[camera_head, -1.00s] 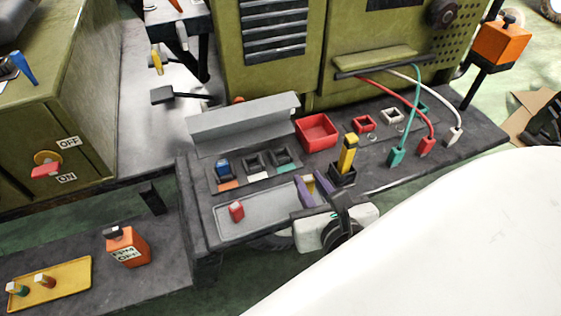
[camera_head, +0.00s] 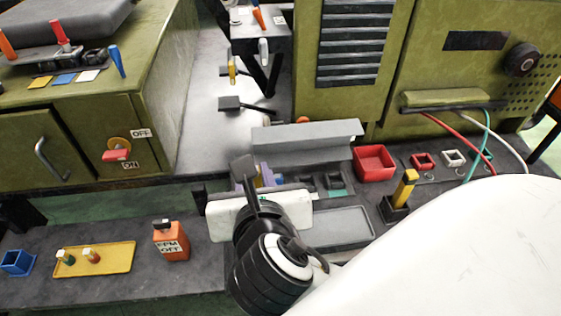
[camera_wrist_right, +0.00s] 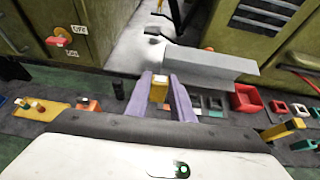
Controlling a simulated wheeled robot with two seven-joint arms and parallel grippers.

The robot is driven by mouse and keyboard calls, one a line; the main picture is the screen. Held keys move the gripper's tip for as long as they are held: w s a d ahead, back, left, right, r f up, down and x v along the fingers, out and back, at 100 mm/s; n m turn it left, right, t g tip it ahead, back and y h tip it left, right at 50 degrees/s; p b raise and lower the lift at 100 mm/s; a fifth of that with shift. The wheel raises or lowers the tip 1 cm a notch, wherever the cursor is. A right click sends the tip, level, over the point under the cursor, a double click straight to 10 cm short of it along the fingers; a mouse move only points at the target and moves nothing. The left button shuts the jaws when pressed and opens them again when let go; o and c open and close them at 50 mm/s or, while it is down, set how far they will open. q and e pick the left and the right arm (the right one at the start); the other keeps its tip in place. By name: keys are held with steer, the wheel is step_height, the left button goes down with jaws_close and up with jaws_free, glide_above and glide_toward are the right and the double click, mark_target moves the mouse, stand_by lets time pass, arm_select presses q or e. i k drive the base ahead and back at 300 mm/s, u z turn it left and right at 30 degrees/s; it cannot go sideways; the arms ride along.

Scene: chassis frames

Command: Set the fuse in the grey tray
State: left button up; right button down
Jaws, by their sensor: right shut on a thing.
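The grey tray (camera_head: 365,222) lies flat on the bench right of my right wrist in the head view. Its left part is hidden behind my arm; the visible part is bare. My right gripper (camera_head: 257,172) has purple fingers and is at the left end of the row of sockets, beyond the tray. It is shut on an orange-yellow block, which I take as the fuse (camera_wrist_right: 159,91), upright between the fingers in the wrist view. My wrist hides much of it in the head view. My left gripper is not in view.
A grey raised cover (camera_head: 305,138) stands behind the sockets (camera_head: 318,181). A red bin (camera_head: 374,162) and a yellow-handled lever (camera_head: 404,189) stand to the right. An orange box (camera_head: 171,241) and a yellow tray (camera_head: 95,259) with small pegs are at left.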

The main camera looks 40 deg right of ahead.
mark_target(317, 228)
steer(key=u, duration=1.85)
steer(key=i, duration=1.45)
steer(key=z, duration=3.6)
